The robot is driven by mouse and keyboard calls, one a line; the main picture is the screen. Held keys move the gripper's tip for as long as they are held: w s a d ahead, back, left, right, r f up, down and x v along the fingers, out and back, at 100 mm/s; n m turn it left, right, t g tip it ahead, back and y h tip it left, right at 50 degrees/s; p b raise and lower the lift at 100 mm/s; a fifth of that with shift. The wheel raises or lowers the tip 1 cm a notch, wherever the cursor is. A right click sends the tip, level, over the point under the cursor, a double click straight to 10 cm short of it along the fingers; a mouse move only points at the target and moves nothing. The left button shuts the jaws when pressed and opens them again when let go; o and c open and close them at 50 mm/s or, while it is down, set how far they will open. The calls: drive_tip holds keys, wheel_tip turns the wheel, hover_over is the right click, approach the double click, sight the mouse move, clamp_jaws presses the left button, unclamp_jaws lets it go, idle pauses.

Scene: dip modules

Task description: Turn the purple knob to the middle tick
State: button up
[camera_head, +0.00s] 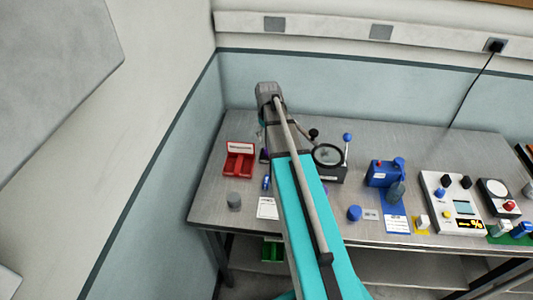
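A small dark module with a purplish part (264,156) shows at the left edge of my arm, right of the red box. It is too small and too covered to tell whether this is the purple knob, and no ticks can be made out. My turquoise and grey arm reaches over the table and hides part of that area. My gripper is hidden behind the arm, so its fingers do not show.
A wall closes the left side. Bare table lies behind the devices.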

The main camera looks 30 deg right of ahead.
drive_tip(key=shift+f+b, duration=3.5)
drive_tip(key=shift+f, duration=0.25)
drive_tip(key=c, duration=1.1)
drive_tip(key=shift+a, duration=0.1)
